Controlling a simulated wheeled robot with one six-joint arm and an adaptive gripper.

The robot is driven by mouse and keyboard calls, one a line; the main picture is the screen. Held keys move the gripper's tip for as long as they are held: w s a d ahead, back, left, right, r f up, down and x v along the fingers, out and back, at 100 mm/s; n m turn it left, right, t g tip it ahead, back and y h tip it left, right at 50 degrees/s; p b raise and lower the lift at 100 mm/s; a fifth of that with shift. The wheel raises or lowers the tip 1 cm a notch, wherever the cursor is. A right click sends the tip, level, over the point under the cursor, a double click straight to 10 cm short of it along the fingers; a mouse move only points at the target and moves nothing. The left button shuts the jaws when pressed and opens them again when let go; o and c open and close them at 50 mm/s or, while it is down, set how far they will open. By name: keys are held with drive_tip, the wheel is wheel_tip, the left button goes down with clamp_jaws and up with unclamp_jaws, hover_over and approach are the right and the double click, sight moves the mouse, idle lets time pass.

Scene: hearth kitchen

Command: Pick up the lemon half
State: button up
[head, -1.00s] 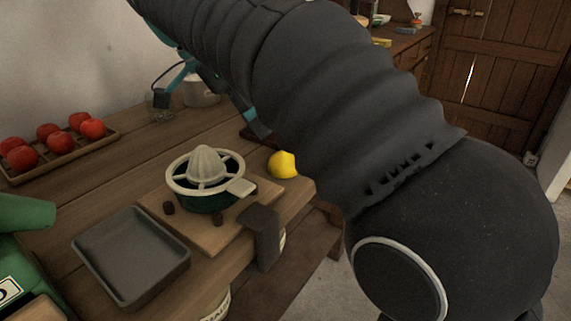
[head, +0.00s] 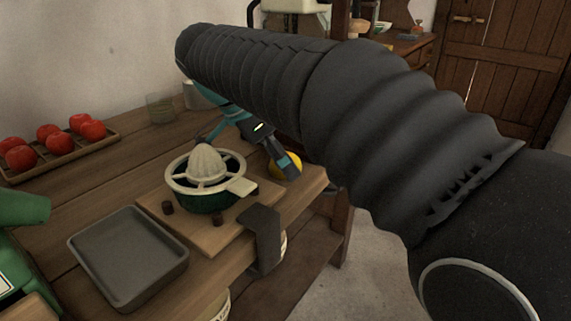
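The yellow lemon half (head: 291,160) lies at the right edge of the wooden workbench, right of the juicer (head: 206,172). It is partly hidden behind a dark finger of my gripper (head: 246,152). My gripper is open, its fingers spread wide. One finger is in front of the lemon half and the other is behind the juicer's cone. I cannot tell whether the near finger touches the lemon half. The juicer has a pale ribbed cone and rim over a dark green bowl and stands on a wooden board (head: 176,222).
A grey tray (head: 130,256) lies front left. A rack of red tomatoes (head: 62,148) stands at the back left. A glass (head: 160,108) stands by the wall. A green object (head: 22,212) is at far left.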

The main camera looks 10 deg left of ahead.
drive_tip(key=c, duration=1.3)
drive_tip(key=shift+o, duration=0.2)
drive_tip(key=shift+r, duration=0.15)
